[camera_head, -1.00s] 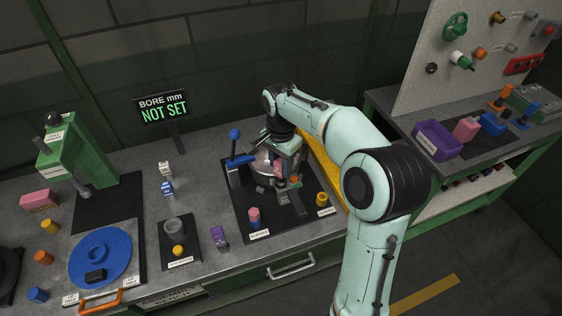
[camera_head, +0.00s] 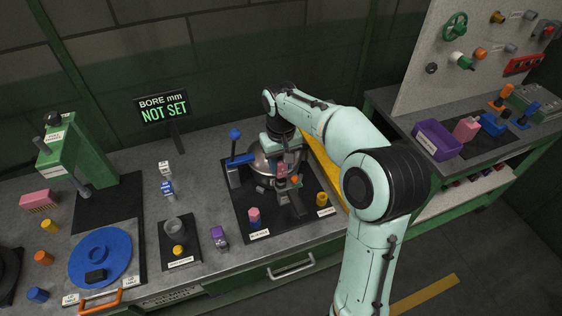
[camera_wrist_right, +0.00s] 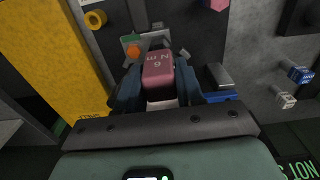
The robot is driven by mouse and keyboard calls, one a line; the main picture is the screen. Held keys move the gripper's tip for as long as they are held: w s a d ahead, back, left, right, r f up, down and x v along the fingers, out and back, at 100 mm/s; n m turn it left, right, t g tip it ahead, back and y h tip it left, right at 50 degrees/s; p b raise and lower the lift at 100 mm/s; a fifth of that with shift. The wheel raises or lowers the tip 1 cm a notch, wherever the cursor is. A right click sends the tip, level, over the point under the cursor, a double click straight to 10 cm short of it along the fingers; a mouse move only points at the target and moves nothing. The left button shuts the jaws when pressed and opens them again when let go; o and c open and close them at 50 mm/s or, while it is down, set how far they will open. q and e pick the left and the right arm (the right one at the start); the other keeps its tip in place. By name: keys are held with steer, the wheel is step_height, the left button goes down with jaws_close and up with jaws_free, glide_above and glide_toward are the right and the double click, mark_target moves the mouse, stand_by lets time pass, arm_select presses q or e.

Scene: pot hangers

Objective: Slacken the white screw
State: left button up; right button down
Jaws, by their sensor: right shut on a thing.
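My right gripper (camera_head: 283,166) is low over the black mat in the middle of the bench. In the right wrist view (camera_wrist_right: 158,85) its two dark fingers are shut on a pink block (camera_wrist_right: 159,68), lettered with a 6 and "N m". The pink block also shows in the head view (camera_head: 282,170). A whitish part (camera_wrist_right: 162,103) shows between the fingers at the near end of the block. I cannot make out the white screw for certain. The block's far end points at a grey fixture with an orange knob (camera_wrist_right: 133,50). My left gripper is out of view.
A metal bowl-like part (camera_head: 262,163) and a blue lever (camera_head: 236,150) stand close on the left. A pink-topped piece (camera_head: 254,214) and a yellow ring (camera_head: 322,199) lie near the mat's front. The sign (camera_head: 163,107) reads "BORE mm NOT SET".

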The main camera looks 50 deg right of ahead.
stand_by(0.3)
steer(key=shift+w+r+p, duration=0.1)
steer(key=shift+r+p, duration=0.6)
steer(key=shift+r, duration=0.35)
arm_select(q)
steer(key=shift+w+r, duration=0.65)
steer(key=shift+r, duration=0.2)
arm_select(e)
steer(key=shift+r, duration=0.2)
step_height(320, 180, up, 5)
steer(key=p, duration=0.3)
steer(key=shift+f, duration=0.15)
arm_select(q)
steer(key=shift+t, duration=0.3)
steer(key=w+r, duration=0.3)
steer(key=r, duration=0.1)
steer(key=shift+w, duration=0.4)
arm_select(e)
steer(key=shift+f, duration=0.1)
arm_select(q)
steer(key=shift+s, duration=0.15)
arm_select(e)
steer(key=shift+s, duration=0.2)
